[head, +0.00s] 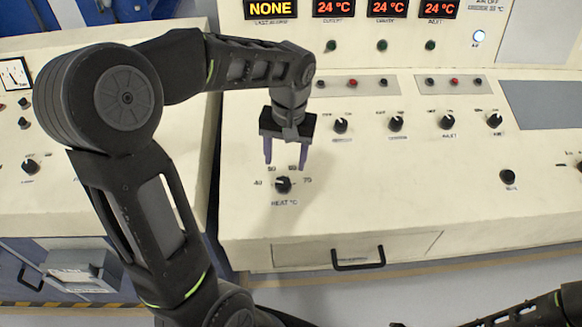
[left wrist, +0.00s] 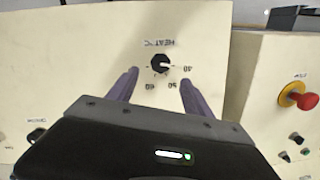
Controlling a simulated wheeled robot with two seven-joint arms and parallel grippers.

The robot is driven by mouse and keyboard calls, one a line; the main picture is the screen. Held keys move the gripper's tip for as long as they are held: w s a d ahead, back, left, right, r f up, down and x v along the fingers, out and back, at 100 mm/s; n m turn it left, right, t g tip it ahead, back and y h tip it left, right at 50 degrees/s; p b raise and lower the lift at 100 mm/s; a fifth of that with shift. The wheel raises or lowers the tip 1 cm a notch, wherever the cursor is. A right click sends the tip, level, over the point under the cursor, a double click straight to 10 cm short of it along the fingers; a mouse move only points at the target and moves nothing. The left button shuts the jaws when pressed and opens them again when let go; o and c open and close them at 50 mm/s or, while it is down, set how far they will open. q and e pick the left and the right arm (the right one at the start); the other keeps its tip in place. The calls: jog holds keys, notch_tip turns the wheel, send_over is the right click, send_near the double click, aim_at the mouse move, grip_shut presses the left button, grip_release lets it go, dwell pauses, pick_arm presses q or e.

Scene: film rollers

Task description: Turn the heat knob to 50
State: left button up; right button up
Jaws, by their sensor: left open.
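The heat knob (head: 283,185) is a small black dial on the cream sloping panel, with printed marks around its upper side from 40 at left to 70 at right. Its white pointer mark appears to face left, toward 40. The knob also shows in the left wrist view (left wrist: 160,63), upside down, with its white mark toward the 40. My left gripper (head: 285,167) points down just behind and above the knob, its two purple fingers apart and empty. In the wrist view the fingertips (left wrist: 159,77) lie on either side of the knob's near edge, apparently not touching it.
A row of similar black knobs (head: 396,123) runs to the right. Temperature displays (head: 387,9) stand above. A drawer handle (head: 358,259) juts out below the panel. In the wrist view, a red emergency button (left wrist: 305,100) is at right. The panel around the heat knob is clear.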

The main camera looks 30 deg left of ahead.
aim_at(283, 182)
pick_arm(q)
jog(key=shift+s, duration=0.25)
jog(key=shift+w+f, duration=0.1)
jog(key=shift+f, duration=0.2)
jog(key=f+p, duration=0.1)
jog(key=f, duration=0.6)
jog(key=shift+a+f, duration=0.15)
jog(key=shift+a, duration=0.05)
jog(key=shift+c, duration=0.6)
grip_shut()
